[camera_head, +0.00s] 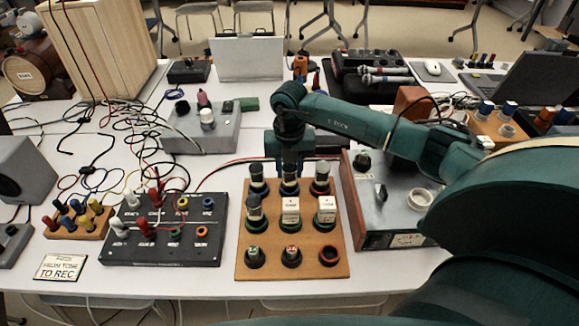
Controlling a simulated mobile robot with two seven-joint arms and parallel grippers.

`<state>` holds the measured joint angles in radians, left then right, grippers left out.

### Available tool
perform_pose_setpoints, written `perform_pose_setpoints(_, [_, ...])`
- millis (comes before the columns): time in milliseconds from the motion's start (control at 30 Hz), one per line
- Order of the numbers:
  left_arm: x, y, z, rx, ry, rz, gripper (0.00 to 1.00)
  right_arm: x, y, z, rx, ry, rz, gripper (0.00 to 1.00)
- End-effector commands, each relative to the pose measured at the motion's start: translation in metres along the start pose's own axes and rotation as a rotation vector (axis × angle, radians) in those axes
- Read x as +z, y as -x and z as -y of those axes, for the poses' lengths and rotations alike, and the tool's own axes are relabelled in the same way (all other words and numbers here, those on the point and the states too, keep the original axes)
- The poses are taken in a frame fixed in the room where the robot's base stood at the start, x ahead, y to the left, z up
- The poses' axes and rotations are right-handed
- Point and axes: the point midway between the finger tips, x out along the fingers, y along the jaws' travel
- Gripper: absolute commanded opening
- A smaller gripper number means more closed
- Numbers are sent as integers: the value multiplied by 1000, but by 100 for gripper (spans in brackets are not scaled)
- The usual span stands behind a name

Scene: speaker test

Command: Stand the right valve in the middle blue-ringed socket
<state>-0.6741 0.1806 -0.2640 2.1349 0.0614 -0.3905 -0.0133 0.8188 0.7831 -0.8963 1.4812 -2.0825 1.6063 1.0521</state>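A wooden board (240,268) on the white table holds several tubes or valves and sockets in rows. In its back row stand a left valve (258,184), a middle valve (289,187) and a right valve (321,180), dark with pale bands. The middle row has a dark, slightly tilted piece (256,214) and two white labelled boxes (291,208) (326,209). At the front right is an empty red-ringed socket (330,256). No blue ring shows clearly on the board. My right gripper (289,171) points down at the middle valve's top; its fingers are too dark to read. My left gripper is out of view.
A black patch panel (165,250) with plugs stands left of the board. A metal device with wooden sides (385,205) stands close on the right, under my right arm. A grey box (205,130) and loose cables lie behind. Bare table shows in front.

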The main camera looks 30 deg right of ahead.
Motion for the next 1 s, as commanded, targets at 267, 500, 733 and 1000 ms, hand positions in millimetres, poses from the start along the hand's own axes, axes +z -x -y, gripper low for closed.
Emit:
perform_pose_setpoints(267, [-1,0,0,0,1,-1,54,0,0,0,0,0,-1,55])
perform_pose_setpoints(500, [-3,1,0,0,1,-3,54,0,2,0,0,0,0,55])
perform_pose_setpoints(733, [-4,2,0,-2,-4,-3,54,1,30,-1,3,1,4,55])
perform_pose_setpoints(1000, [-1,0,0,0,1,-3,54,1,89,-1,3,0,5,55])
